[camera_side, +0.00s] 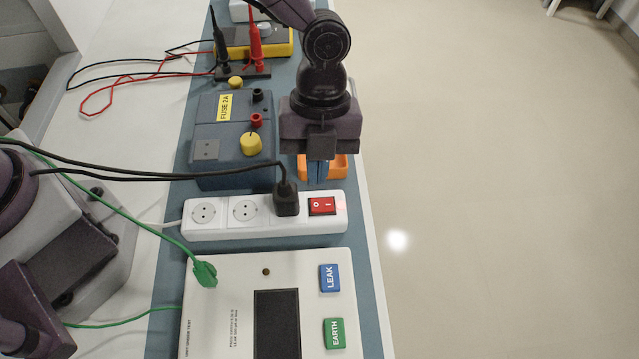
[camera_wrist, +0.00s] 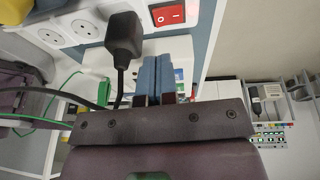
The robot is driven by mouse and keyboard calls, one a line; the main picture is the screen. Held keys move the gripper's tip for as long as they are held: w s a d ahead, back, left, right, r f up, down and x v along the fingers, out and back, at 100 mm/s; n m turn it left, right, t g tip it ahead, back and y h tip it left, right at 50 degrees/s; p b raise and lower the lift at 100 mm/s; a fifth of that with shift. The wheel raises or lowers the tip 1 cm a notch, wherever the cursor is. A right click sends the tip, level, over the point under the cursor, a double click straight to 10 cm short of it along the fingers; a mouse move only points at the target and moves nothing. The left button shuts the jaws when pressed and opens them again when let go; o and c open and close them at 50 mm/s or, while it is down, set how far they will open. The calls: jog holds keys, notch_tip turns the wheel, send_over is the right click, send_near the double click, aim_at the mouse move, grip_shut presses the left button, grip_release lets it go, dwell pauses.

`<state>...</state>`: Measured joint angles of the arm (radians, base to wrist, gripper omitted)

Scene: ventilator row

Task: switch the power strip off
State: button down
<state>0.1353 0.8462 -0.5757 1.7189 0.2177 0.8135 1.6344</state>
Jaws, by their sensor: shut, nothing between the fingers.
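The white power strip (camera_side: 225,232) lies across the blue bench mat, with two bare sockets and a black plug (camera_side: 286,200) in a third. Its red rocker switch (camera_side: 322,206) is at the right end, marked O and I. In the wrist view the strip (camera_wrist: 85,8) and the switch (camera_wrist: 167,14) are at the top, cut off by the frame edge. My gripper (camera_side: 317,180) is shut and empty, pointing down just behind the switch in the side view. In the wrist view its blue fingertips (camera_wrist: 165,60) are pressed together, near the switch; I cannot tell the exact gap.
A white tester (camera_side: 220,315) with LEAK and EARTH buttons stands in front. Black cables (camera_side: 150,175) and a green lead (camera_side: 120,205) cross at the left. The floor right of the bench is clear.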

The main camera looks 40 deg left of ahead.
aim_at(316, 207)
jog(key=s+a+v, duration=0.1)
jog(key=v, duration=0.7)
jog(key=shift+w+d+r, duration=0.3)
jog(key=shift+w+d, duration=0.25)
jog(key=shift+w, duration=0.1)
jog(key=shift+f, duration=0.1)
jog(key=x, duration=1.2)
jog(key=shift+w+a+f, duration=0.2)
jog(key=shift+f, duration=0.8)
